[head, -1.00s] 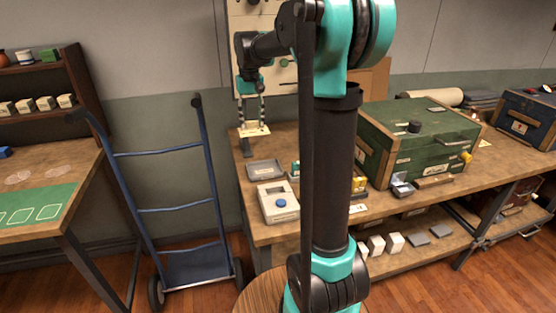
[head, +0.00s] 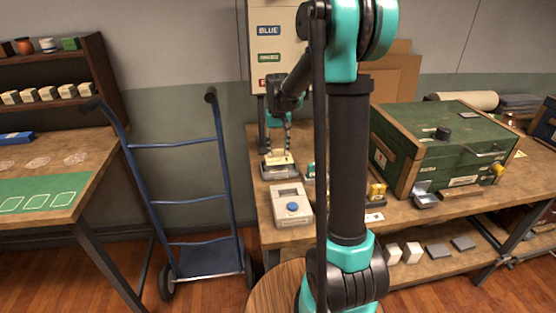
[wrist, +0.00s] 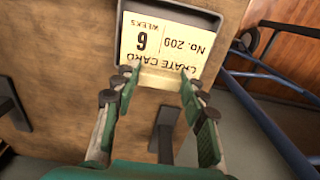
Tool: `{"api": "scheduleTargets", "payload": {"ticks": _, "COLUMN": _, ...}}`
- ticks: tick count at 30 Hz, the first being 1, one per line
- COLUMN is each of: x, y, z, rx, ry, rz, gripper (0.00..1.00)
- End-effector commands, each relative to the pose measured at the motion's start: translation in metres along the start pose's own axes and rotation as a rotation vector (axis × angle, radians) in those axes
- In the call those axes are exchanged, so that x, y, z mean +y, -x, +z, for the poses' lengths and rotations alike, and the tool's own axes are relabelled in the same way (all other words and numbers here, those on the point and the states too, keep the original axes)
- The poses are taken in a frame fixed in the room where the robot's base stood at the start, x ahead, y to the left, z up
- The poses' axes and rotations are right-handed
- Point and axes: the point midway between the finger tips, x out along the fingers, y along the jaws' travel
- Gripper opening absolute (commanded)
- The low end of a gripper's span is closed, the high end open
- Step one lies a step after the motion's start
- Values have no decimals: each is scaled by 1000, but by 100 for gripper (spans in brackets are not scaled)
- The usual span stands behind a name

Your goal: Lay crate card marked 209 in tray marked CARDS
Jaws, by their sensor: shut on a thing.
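The crate card (wrist: 165,42) is cream, reads "No. 209" and "6 weeks", and shows upside down in the wrist view. My gripper (wrist: 158,72) is shut on its near edge. In the head view the card (head: 279,158) is at the grey tray (head: 280,174), with my gripper (head: 275,150) above it. In the wrist view the tray's dark rim (wrist: 218,22) surrounds part of the card. I cannot tell whether the card touches the tray floor. No tray marking is readable.
A pale box with a blue button (head: 292,205) stands just in front of the tray. A green chest (head: 440,150) stands right on the bench (head: 340,225). A blue hand truck (head: 185,200) stands left of the bench. A sign board (head: 268,50) is behind.

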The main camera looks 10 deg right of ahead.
Motion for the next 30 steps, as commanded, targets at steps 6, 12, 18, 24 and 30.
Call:
{"api": "scheduleTargets", "payload": {"ticks": 6, "x": 0, "y": -14, "z": 0, "rx": 0, "ry": 0, "rz": 0, "gripper": 27}}
{"api": "scheduleTargets", "payload": {"ticks": 12, "x": 0, "y": -40, "z": -1, "rx": 0, "ry": 0, "rz": 0, "gripper": 27}}
{"api": "scheduleTargets", "payload": {"ticks": 18, "x": 0, "y": -49, "z": 0, "rx": 0, "ry": 0, "rz": 0, "gripper": 27}}
{"api": "scheduleTargets", "payload": {"ticks": 24, "x": 0, "y": -50, "z": 0, "rx": 0, "ry": 0, "rz": 0, "gripper": 27}}
{"api": "scheduleTargets", "payload": {"ticks": 30, "x": 0, "y": -51, "z": 0, "rx": 0, "ry": 0, "rz": 0, "gripper": 61}}
